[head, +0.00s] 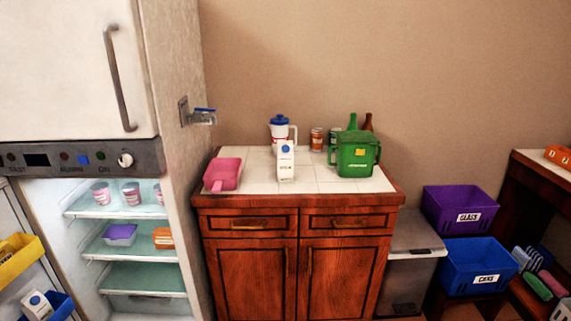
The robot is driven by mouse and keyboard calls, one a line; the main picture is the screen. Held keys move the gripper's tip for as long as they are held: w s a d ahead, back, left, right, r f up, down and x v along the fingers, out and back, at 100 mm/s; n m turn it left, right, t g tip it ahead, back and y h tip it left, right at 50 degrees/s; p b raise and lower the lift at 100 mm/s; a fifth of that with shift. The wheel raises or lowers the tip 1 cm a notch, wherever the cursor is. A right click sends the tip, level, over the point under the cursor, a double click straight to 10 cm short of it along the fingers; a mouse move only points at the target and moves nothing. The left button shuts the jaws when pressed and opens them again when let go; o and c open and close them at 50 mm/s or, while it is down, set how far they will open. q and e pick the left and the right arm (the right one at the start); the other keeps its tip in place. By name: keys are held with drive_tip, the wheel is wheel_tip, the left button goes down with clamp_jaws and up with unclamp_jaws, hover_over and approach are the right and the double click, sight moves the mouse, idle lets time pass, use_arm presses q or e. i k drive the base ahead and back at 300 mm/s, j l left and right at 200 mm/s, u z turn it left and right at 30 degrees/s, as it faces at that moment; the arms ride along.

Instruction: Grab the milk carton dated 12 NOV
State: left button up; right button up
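A white milk carton (286,161) with a blue cap stands upright on the white tiled counter. The print on it is too small to read. A second white carton (38,305) with a dark round mark sits tilted in a blue door bin at the lower left. Any date on it cannot be read either. Neither of my grippers shows in the head view.
The fridge (128,240) stands open at left, with cups and tubs on its shelves. The counter (320,183) also holds a pink scoop (223,174), a blue-lidded jug (279,131), a green container (355,155), cans and bottles. Purple (459,208) and blue crates (477,265) stand at right.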

sight(284, 149)
drive_tip(key=i+j, duration=0.55)
drive_tip(key=i+j+z, duration=0.1)
drive_tip(key=i+j, duration=0.4)
drive_tip(key=j, duration=0.15)
